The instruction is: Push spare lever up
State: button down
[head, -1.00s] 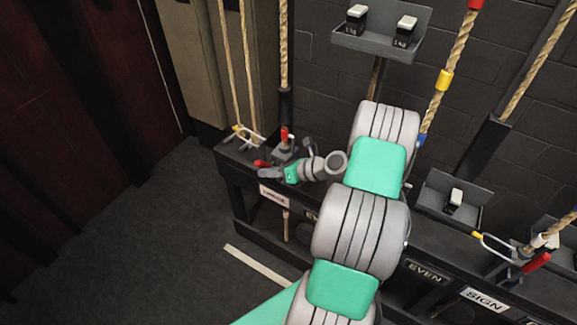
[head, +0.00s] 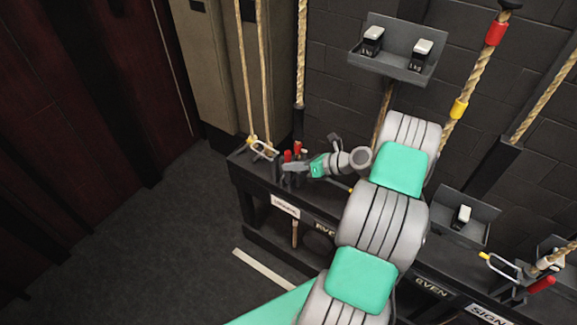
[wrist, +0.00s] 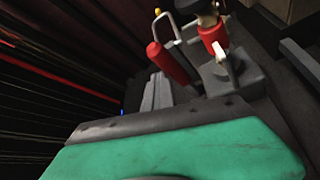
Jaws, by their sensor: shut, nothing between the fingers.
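The lever with the red handle (head: 287,155) is at the left end of the black rail, above a white label (head: 285,206) whose text is too small to read. Its handle now points steeply up. My gripper (head: 286,167) is shut and empty, just below and against or very near this handle; contact is hard to tell. In the wrist view the handle (wrist: 169,64) leans up and left beyond the grey finger (wrist: 158,95). A second red part (head: 298,147) stands upright just right of the lever, and it also shows in the wrist view (wrist: 213,38).
Ropes rise from the rail, with a wire loop (head: 264,150) just left of the lever. A shelf (head: 395,65) with two switch boxes hangs on the wall behind my arm. Another red lever (head: 541,285) is at the right.

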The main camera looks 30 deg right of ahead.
jog(key=shift+w+d+r, duration=0.15)
jog(key=shift+d, duration=0.2)
jog(key=shift+w+d+r, duration=0.15)
jog(key=shift+d, duration=0.2)
jog(key=shift+a+r, duration=0.1)
jog(key=shift+r, duration=0.45)
jog(key=s+a+r, duration=0.2)
jog(key=s+r, duration=0.3)
jog(key=s, duration=0.2)
jog(key=s+a+r+b, duration=0.1)
jog(key=s+a+r, duration=0.2)
jog(key=s+r, duration=0.3)
jog(key=shift+s+a+r, duration=0.15)
jog(key=shift+s+a, duration=0.1)
jog(key=shift+s, duration=0.25)
